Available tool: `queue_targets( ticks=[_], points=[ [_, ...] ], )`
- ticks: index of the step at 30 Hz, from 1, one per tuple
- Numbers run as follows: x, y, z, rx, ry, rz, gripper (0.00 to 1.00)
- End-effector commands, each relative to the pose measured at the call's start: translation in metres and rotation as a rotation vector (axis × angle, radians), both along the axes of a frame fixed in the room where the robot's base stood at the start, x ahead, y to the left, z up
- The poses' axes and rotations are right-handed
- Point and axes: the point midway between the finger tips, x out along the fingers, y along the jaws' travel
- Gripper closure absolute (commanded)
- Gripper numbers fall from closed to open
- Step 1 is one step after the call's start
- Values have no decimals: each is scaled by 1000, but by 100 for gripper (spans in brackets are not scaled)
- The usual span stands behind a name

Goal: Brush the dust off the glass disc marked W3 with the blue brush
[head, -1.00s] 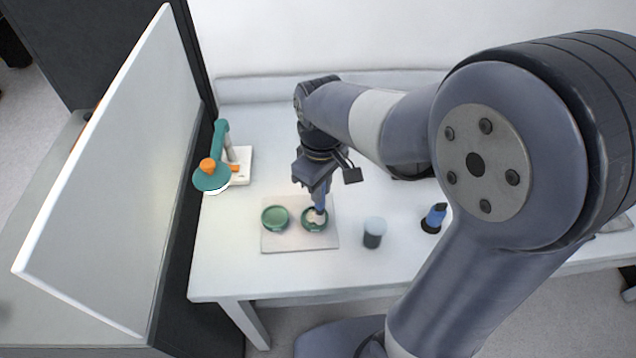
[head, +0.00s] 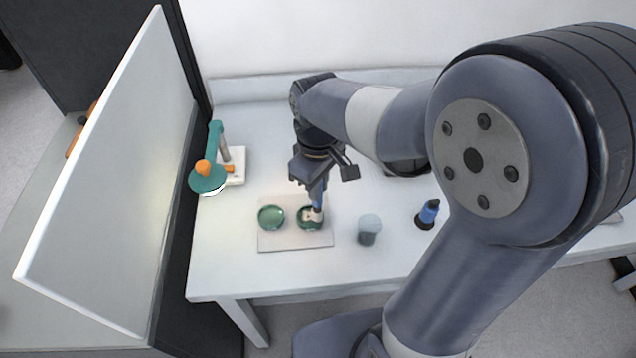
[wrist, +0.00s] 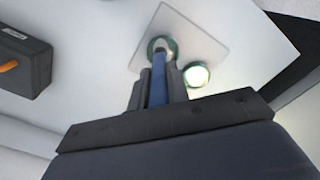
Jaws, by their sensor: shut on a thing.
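My gripper (head: 318,186) is shut on the blue brush (head: 317,202), which points down with its pale bristle end over the right green-rimmed glass disc (head: 304,224). The brush tip appears to be at that disc; exact contact cannot be told. In the wrist view the blue brush (wrist: 158,82) stands between the fingers (wrist: 157,88), its pale tip over the ringed disc (wrist: 150,50). A second green disc (head: 271,217) lies to the left on the same pale mat (head: 286,241). No W3 mark is readable on either disc.
A teal lamp-like device with an orange knob (head: 207,180) stands at the table's left. A grey cup (head: 369,231) and a blue-topped black object (head: 427,215) stand right of the mat. A white panel (head: 110,190) rises at the far left. A dark box (wrist: 22,62) shows in the wrist view.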

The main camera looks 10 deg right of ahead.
Motion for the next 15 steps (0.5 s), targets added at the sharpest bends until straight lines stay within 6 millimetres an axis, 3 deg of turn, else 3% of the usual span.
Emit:
queue_targets(
  ticks=[15],
  points=[
    [14, 14, 0, 0, 0, 1, 100]
  ],
)
